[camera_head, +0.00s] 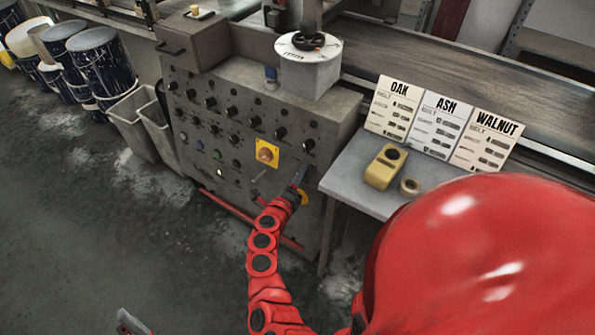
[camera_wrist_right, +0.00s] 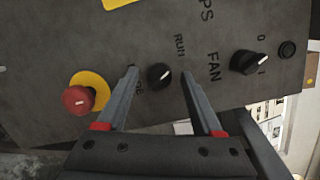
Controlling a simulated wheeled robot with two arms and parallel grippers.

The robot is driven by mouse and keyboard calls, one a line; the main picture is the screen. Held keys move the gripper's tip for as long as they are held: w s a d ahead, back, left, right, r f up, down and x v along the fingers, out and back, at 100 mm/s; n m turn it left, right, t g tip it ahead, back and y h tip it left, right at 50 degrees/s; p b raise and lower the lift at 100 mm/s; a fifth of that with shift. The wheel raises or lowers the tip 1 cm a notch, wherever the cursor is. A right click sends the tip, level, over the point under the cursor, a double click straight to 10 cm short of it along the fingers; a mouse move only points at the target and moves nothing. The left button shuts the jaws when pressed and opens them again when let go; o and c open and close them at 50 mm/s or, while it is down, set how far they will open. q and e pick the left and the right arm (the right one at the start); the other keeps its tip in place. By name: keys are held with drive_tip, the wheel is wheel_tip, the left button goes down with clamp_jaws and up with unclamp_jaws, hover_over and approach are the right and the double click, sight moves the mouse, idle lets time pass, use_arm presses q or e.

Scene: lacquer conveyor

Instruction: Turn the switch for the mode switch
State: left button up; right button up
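In the right wrist view, a small black round knob (camera_wrist_right: 159,76) with a pale mark sits on the grey panel between my right gripper's fingertips. "RUN" is printed beside it, and another label is partly hidden by a finger. My right gripper (camera_wrist_right: 159,74) is open, with a visible gap on each side of the knob. In the head view my right gripper (camera_head: 300,178) is at the lower right of the control cabinet (camera_head: 325,130), where it hides the knob. A grey tip at the bottom left, likely my left gripper (camera_head: 130,322), is mostly out of frame.
In the wrist view, a red button (camera_wrist_right: 77,98) on yellow and a black FAN switch (camera_wrist_right: 247,62) flank the knob. A side table (camera_head: 345,182) holds a yellow device (camera_head: 385,166) and a tape roll (camera_head: 409,186). OAK, ASH and WALNUT cards stand behind.

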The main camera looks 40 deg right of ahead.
drive_tip(key=shift+a, duration=0.1)
drive_tip(key=v, duration=1.7)
drive_tip(key=shift+s+r, duration=0.1)
